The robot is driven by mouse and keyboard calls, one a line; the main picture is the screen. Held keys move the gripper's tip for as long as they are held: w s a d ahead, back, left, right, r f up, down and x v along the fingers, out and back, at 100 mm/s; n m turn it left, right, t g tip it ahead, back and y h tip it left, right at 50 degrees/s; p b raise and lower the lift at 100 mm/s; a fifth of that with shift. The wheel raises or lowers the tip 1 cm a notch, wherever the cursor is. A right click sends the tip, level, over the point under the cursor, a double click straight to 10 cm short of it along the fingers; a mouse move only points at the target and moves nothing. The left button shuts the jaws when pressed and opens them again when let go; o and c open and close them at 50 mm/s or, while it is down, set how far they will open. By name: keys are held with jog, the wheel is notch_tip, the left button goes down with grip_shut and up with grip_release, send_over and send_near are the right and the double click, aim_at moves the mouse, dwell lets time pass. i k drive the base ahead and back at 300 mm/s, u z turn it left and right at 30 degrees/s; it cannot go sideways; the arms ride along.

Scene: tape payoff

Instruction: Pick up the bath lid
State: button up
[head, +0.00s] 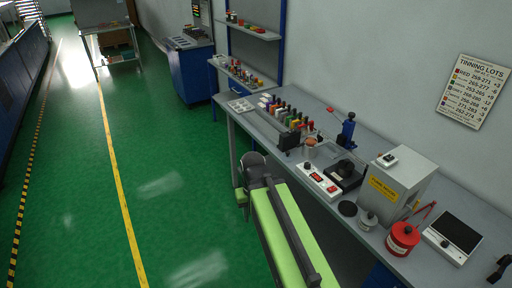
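A dark square unit (341,180) stands on the grey bench, and a round black piece with a knob (346,167) sits on top of it. This looks like the bath lid, but it is small and I cannot be sure. A flat black disc (347,208) lies on the bench in front of it. My green and dark arm reaches up from the bottom of the head view, left of the bench edge and apart from these things. I cannot make out any gripper fingers.
A white box with red displays (319,181), a grey cabinet with a yellow label (396,186), a small metal jar (368,220) and a red can (403,239) crowd the bench. Several coloured spools (285,112) stand further back. The green floor (170,170) at left is clear.

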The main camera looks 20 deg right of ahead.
aim_at(286, 156)
jog(key=u, duration=0.4)
jog(key=i, duration=1.65)
jog(key=z, duration=0.35)
